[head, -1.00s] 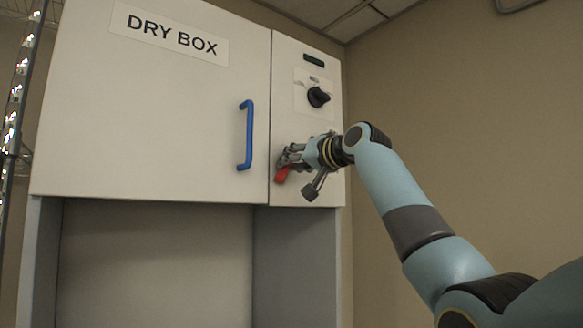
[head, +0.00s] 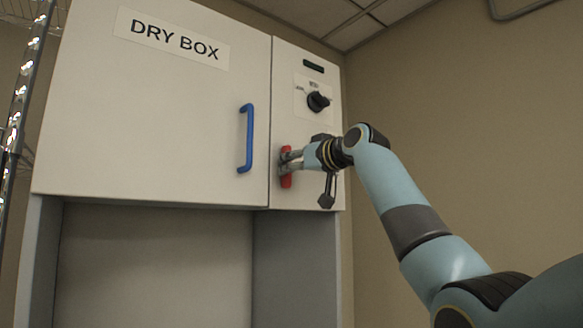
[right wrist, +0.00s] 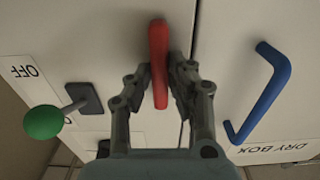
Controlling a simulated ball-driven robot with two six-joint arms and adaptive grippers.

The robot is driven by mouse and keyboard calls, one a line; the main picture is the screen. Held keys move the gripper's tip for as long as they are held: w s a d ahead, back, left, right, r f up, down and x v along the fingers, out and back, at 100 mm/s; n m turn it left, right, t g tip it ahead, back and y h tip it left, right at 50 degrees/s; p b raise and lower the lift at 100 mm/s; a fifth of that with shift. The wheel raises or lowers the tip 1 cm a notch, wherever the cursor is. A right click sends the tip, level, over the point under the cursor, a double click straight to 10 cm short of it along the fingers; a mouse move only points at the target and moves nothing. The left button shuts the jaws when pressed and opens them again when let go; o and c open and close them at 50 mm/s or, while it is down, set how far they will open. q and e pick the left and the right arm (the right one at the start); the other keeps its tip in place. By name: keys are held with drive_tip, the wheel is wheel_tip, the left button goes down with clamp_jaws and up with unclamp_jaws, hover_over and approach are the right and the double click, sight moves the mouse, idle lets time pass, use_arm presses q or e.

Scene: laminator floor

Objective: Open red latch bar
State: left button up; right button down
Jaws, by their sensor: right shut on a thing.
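The red latch bar (head: 286,181) is on the narrow right-hand panel of the dry box and stands upright in the head view. It also shows in the right wrist view as a red bar (right wrist: 158,45), lengthwise in the picture. My right gripper (head: 288,164) is at the bar, its fingers on either side. In the right wrist view my right gripper (right wrist: 156,84) is shut on the bar, which sticks out beyond the fingertips. The fingers hide part of the bar in the head view. My left gripper is not in view.
A blue door handle (head: 249,138) stands left of the bar on the wide door (head: 150,120). A black rotary knob (head: 318,102) is above my gripper. The right wrist view shows a green ball knob (right wrist: 43,122) close by. Below the box is an open recess (head: 155,265).

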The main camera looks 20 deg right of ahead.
drive_tip(key=shift+f, duration=0.15)
drive_tip(key=c, duration=1.2)
unclamp_jaws()
drive_tip(key=shift+c, duration=0.2)
drive_tip(key=v, duration=1.2)
